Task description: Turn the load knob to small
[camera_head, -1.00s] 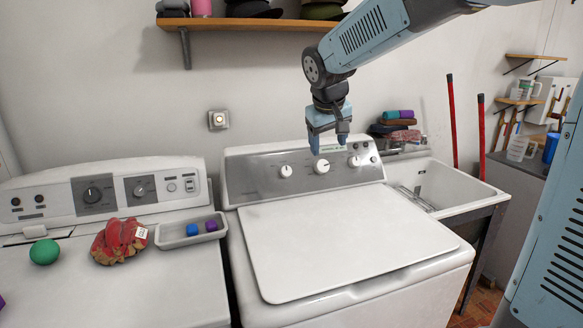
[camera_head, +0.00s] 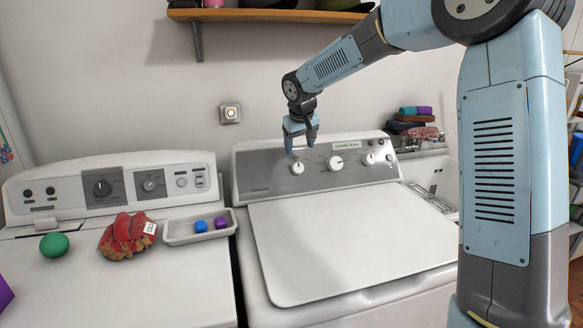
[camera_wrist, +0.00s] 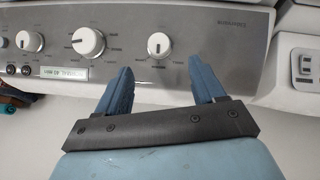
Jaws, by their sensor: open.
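The washer's grey control panel (camera_head: 258,178) carries three white round knobs in a row: left (camera_head: 297,168), middle (camera_head: 336,162) and right (camera_head: 368,158). The labels are too small for me to tell which one is the load knob. My gripper (camera_head: 300,148) is open and empty, just above and in front of the left knob. In the wrist view the panel appears upside down. There that same knob (camera_wrist: 158,45) lies between and just beyond the spread fingers (camera_wrist: 161,72), apparently untouched. The middle knob (camera_wrist: 88,41) lies to the left of the fingers.
The washer's white lid (camera_head: 340,240) is shut and clear. A second machine at left holds a green ball (camera_head: 54,245), a red glove (camera_head: 125,238) and a tray (camera_head: 182,240). A shelf (camera_head: 275,16) hangs above.

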